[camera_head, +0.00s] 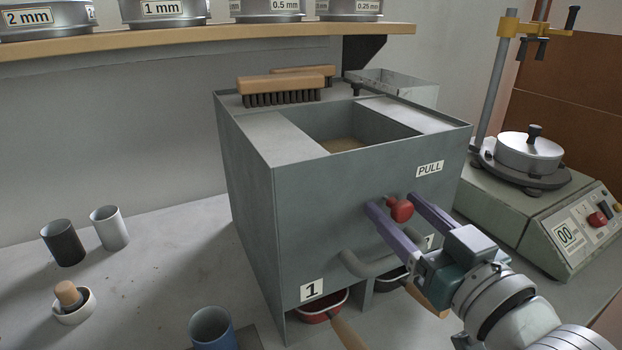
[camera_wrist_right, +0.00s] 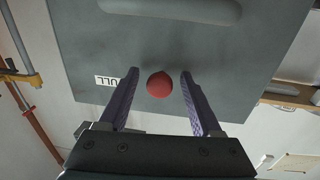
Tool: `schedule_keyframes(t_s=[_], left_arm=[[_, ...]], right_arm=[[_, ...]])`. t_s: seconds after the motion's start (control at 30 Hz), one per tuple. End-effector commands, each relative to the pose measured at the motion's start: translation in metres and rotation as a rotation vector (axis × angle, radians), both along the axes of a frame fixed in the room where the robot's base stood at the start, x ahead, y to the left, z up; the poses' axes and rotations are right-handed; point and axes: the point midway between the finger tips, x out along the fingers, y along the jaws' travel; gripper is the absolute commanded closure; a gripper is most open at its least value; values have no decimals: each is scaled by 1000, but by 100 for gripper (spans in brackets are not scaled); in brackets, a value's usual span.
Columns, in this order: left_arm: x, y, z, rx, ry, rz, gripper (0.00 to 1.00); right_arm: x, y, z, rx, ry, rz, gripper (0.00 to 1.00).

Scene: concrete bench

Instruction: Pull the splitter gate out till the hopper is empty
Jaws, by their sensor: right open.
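The grey splitter box stands on the bench, with its open hopper (camera_head: 345,127) holding some brown grainy material at the bottom. A red gate knob (camera_head: 401,210) sticks out of the front face below a PULL label (camera_head: 429,170). My right gripper (camera_head: 392,203) is open, with its two purple fingers on either side of the knob. In the right wrist view the knob (camera_wrist_right: 160,84) lies between the fingertips, with a gap on both sides. Two pans, a red one (camera_head: 318,308) under label 1 and a darker one (camera_head: 392,281), sit in the bottom openings. My left gripper is not in view.
A curved grey handle (camera_head: 372,265) projects from the front face below the knob. Brushes (camera_head: 282,86) lie on the box top. Cups (camera_head: 63,243) stand at left, a blue cup (camera_head: 212,328) at front. A sieve shaker (camera_head: 530,180) stands at right.

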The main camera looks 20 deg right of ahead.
Motion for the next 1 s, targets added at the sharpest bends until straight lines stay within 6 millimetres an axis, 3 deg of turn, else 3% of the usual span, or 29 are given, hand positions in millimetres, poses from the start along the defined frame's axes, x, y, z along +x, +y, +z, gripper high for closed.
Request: schedule_keyframes(t_s=[0.27,0.83,1.0], left_arm=[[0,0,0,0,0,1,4],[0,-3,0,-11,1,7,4],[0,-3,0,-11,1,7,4]], right_arm=[[2,0,0,0,0,0,35],[1,0,0,0,0,0,99],[1,0,0,0,-1,0,100]])
